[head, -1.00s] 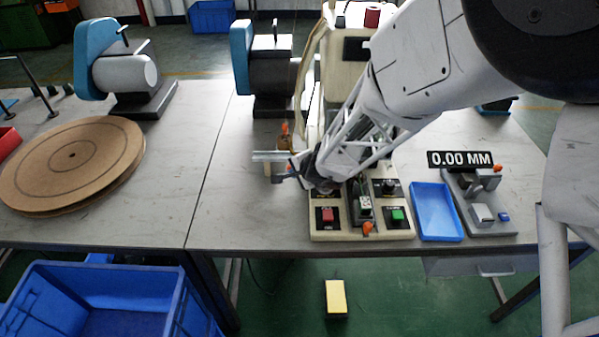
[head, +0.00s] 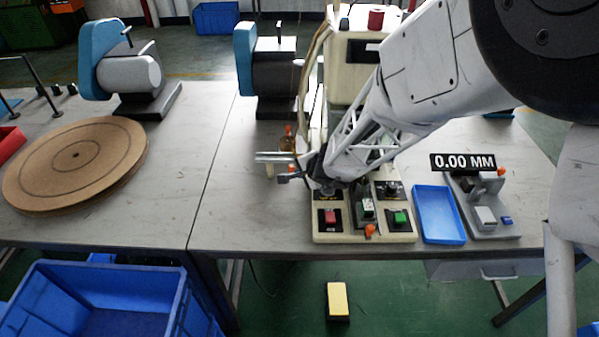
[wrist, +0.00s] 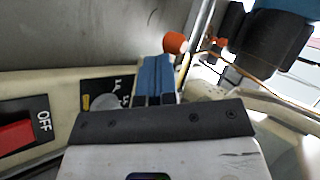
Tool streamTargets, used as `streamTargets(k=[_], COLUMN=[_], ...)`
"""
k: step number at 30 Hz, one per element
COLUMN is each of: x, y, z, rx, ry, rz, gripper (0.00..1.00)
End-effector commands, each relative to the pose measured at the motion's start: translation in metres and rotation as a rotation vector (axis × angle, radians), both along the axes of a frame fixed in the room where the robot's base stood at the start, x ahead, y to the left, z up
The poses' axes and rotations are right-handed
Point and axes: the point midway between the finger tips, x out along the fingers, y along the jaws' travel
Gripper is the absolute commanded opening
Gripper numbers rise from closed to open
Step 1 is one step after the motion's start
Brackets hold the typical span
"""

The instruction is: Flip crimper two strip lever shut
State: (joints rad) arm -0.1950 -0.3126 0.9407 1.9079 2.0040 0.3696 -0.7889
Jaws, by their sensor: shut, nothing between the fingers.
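The crimper (head: 322,236) is a cream machine with a front panel of red and green buttons and a tall cream tower (head: 348,82) behind. An orange-tipped lever (head: 370,231) is at its front edge. Another orange knob (head: 288,130) stands upright behind my gripper (head: 284,178), by a grey metal bar (head: 272,158). I cannot tell which is the strip lever. My gripper is shut and empty, at the left side of the crimper. In the wrist view its blue fingertips (wrist: 154,68) are together, just left of and below an orange knob (wrist: 174,42); contact is unclear. My arm hides the panel's rear.
A blue tray (head: 438,214) and a grey gauge (head: 485,215) lie right of the crimper. A blue-and-black machine (head: 270,70) stands behind. A round brown disc (head: 75,162) lies at left. The table (head: 235,205) left of the crimper is clear.

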Motion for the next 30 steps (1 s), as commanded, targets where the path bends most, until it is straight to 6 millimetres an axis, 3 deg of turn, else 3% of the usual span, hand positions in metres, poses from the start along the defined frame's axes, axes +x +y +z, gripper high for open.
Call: streamTargets(k=[17,30], x=[-0.003,-0.027], y=[-0.002,-0.014], z=[0.0,0.0], rx=[0.001,0.0], ry=[-0.001,0.0], rz=[0.0,0.0], gripper=[0.0,0.0])
